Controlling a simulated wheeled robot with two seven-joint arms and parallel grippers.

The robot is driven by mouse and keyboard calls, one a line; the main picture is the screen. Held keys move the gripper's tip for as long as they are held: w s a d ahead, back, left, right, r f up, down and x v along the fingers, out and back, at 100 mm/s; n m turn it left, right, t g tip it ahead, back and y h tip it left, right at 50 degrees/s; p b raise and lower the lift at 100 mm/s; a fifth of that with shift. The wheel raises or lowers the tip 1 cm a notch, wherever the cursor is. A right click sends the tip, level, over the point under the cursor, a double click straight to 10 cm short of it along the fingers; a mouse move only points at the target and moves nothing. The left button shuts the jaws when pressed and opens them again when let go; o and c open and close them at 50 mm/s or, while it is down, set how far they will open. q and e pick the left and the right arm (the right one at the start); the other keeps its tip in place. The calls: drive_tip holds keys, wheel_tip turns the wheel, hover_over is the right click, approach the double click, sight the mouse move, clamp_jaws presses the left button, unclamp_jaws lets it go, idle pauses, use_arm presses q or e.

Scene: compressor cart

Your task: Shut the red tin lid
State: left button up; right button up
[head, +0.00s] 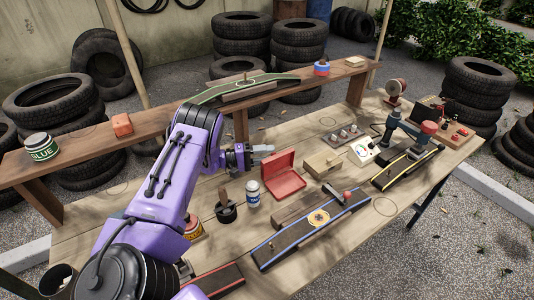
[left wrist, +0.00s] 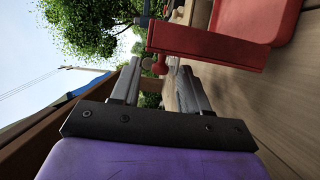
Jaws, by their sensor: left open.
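The red tin (head: 287,184) sits on the workbench in the middle of the head view. Its lid (head: 279,161) stands raised along the tin's back-left side. My left gripper (head: 266,148) is open and empty, beside the lid on its left and above the bench. In the left wrist view, which is turned sideways, a red panel of the tin (left wrist: 205,46) lies just beyond the finger ends (left wrist: 160,80), off to the right of the gap. I cannot tell whether a finger touches it. My right gripper is not in view.
A white-and-blue jar (head: 253,192) and a black holder (head: 226,209) stand left of the tin. A wooden box (head: 322,164) is close on its right. A blue-edged board (head: 312,229) lies in front. The raised shelf (head: 170,122) runs behind my left arm.

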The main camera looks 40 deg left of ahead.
sight(272, 160)
use_arm(q)
drive_tip(key=shift+w, duration=0.1)
clamp_jaws()
drive_tip(key=shift+d, duration=0.1)
drive_tip(key=shift+d+r+m+p, duration=0.3)
drive_tip(key=shift+r+m+p, duration=0.15)
drive_tip(key=shift+p, duration=0.4)
drive_tip(key=shift+s+d+r+m+g+y+p, duration=0.1)
drive_tip(key=shift+s+d+m+g+y+p, duration=0.1)
drive_tip(key=shift+d+m+p, duration=0.25)
drive_tip(key=shift+s+d+r+m+g+y+p, duration=0.1)
drive_tip(key=shift+d+m+y+p, duration=0.15)
drive_tip(key=shift+m+p, duration=0.25)
drive_tip(key=shift+s+d+p, duration=0.15)
drive_tip(key=shift+d+p, duration=0.25)
drive_tip(key=shift+d, duration=0.2)
drive_tip(key=shift+s+d+p, duration=0.15)
drive_tip(key=shift+d+p, duration=0.25)
drive_tip(key=shift+d, duration=0.3)
